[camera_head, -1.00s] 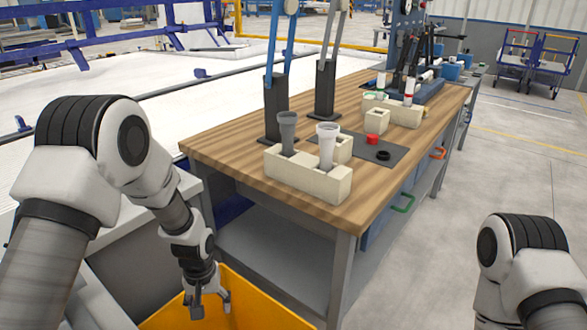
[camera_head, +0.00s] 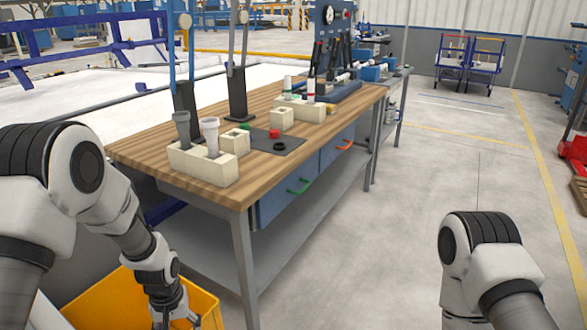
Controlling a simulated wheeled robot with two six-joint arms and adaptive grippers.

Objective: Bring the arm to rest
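My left arm comes in from the left and bends down. My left gripper (camera_head: 176,318) hangs over the yellow bin (camera_head: 110,298) at the bottom of the view. Its fingers look spread with nothing between them, though the tips run to the picture's lower edge. My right arm shows at the lower right as upper links only, and its gripper is out of view. On the wooden table (camera_head: 262,186), a grey pipe (camera_head: 181,127) and a white pipe (camera_head: 211,135) stand upright in a cream block holder (camera_head: 203,168).
A dark mat with a red ring (camera_head: 275,134) and a black ring (camera_head: 279,147) lies on the table. More cream blocks (camera_head: 282,117) stand behind. Two tall posts rise at the table's far side. The floor to the right is open, with carts (camera_head: 470,62) far back.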

